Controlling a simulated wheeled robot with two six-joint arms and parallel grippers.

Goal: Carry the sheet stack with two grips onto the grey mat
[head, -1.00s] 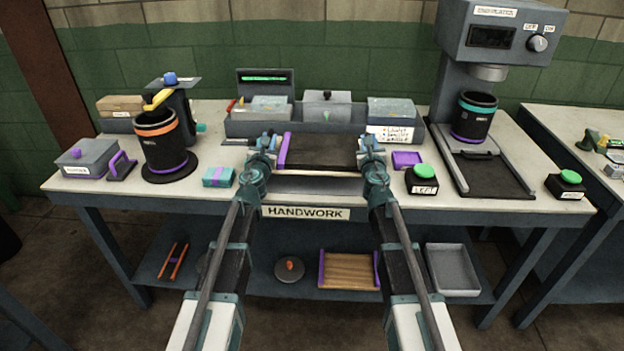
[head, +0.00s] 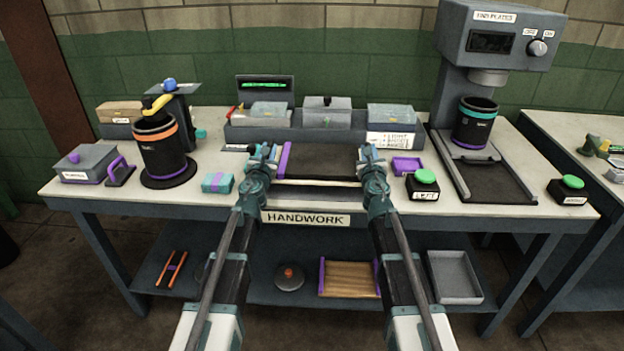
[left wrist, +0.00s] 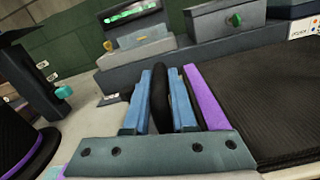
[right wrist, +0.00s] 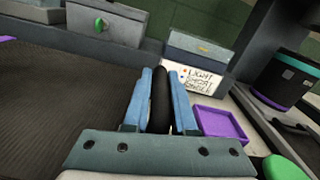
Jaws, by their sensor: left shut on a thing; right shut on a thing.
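The sheet stack (head: 322,162) is a dark, ribbed, flat slab with a purple strip along its left edge. It lies between my two grippers, near the table's front. My left gripper (head: 264,153) is shut at its left end, with a dark upright piece between the blue fingers (left wrist: 160,98). My right gripper (head: 369,154) is shut at the right end on a similar dark piece, seen in the right wrist view (right wrist: 160,100). A grey flat surface, apparently the grey mat (head: 318,194), shows just in front of the stack. I cannot tell how high the stack is.
Behind stands a grey rack (head: 310,131) with several boxes. A purple tray (head: 407,166) and a green-topped button (head: 424,184) are close on the right.

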